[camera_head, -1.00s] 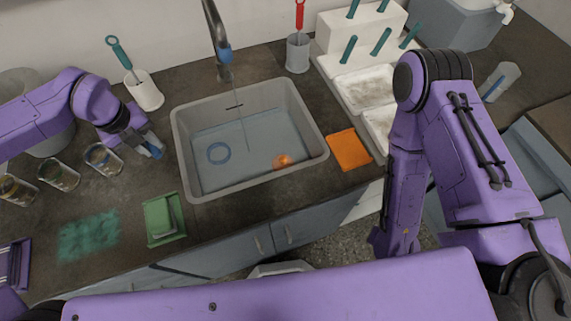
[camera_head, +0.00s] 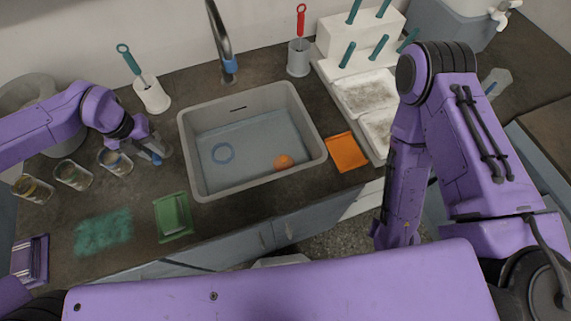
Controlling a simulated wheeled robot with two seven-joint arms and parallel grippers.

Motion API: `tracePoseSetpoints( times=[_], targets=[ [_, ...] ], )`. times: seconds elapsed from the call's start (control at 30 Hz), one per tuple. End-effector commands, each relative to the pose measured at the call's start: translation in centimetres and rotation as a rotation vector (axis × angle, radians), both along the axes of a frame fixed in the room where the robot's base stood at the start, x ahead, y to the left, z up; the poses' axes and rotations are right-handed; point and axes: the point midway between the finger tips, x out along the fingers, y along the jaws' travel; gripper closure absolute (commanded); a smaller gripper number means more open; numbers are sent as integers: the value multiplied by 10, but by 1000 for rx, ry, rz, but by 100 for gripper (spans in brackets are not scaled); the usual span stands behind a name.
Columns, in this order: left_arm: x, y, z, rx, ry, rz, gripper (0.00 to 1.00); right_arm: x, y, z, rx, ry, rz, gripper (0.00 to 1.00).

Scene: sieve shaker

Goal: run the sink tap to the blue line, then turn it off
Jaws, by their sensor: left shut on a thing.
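The sink (camera_head: 186,140) is a grey basin with bluish-grey water in it; I cannot make out a blue line on its walls.
Several glasses (camera_head: 73,174) stand left of my left gripper. A green tray (camera_head: 173,217) and a teal patch (camera_head: 103,231) lie in front. An orange cloth (camera_head: 346,151) lies right of the sink. Brush holders (camera_head: 152,96) and a white rack (camera_head: 360,40) stand behind.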

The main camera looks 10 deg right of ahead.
Motion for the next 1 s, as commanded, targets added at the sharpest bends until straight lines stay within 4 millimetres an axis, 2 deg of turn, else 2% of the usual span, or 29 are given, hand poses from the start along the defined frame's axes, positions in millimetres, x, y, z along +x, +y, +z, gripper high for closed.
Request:
tracePoseSetpoints(
  times=[0.17,0.2,0.27,0.3,0.53,0.63,1.0],
  targets=[
    [3,2,2,4,-9,2,100,0,0,0,0,0,0,57],
    [3,2,2,4,-9,2,71,0,0,0,0,0,0,57],
    [3,2,2,4,-7,1,52,0,0,0,0,0,0,57],
    [2,1,1,3,-6,1,48,0,0,0,0,0,0,57],
    [2,0,1,2,-3,-1,48,0,0,0,0,0,0,57],
    [2,1,7,2,-4,1,48,0,0,-1,0,0,0,57],
    [0,14,85,1,-9,0,48,0,0,-12,0,0,0,57]
  ],
)
